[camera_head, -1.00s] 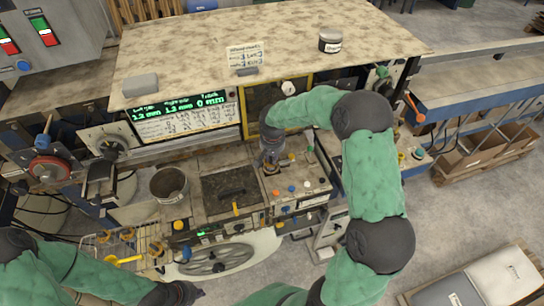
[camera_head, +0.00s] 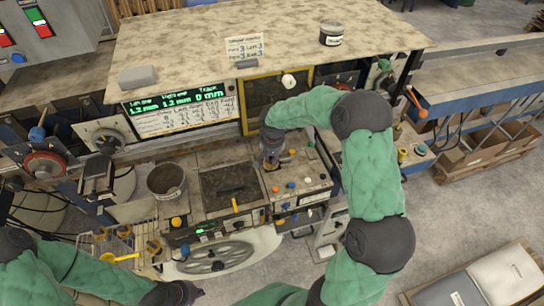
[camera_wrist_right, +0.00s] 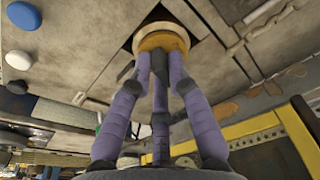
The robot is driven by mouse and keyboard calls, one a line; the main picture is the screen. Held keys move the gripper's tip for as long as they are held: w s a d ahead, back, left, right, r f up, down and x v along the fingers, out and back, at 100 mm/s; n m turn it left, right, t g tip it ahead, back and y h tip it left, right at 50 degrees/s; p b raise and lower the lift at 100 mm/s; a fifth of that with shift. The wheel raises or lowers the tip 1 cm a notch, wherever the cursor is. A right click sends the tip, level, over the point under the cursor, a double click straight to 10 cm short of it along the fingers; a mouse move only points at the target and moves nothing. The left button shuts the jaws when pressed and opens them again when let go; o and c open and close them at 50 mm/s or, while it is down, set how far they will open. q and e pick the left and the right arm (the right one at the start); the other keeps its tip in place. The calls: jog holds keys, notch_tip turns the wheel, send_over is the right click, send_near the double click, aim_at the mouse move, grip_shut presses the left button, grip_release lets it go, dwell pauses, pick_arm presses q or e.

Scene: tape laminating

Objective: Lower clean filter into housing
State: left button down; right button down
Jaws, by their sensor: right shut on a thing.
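My right gripper (camera_head: 272,160) points down over the right part of the machine's worktop. In the right wrist view its purple fingers (camera_wrist_right: 160,62) are closed around a round, cream-and-yellow part (camera_wrist_right: 163,38), which looks like the clean filter. It sits at a dark square opening (camera_wrist_right: 203,50) in the grey panel, which looks like the housing. I cannot tell how deep the part is in it. In the head view the gripper hides most of the part. My left gripper (camera_head: 188,293) is low at the front, apart from the machine; its fingers are too unclear to read.
A round grey bin (camera_head: 166,181) and a dark square recess (camera_head: 230,183) lie left of the right gripper. Coloured buttons (camera_head: 291,185) are just in front of it. A yellow-framed window (camera_head: 246,113) stands behind. A wire basket (camera_head: 105,244) is at the front left.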

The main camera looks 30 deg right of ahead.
jog(key=c, duration=1.1)
grip_release()
notch_tip(320, 180, up, 12)
jog(key=s, duration=0.1)
jog(key=shift+s+a, duration=0.3)
jog(key=shift+a, duration=0.1)
jog(key=shift+f, duration=0.15)
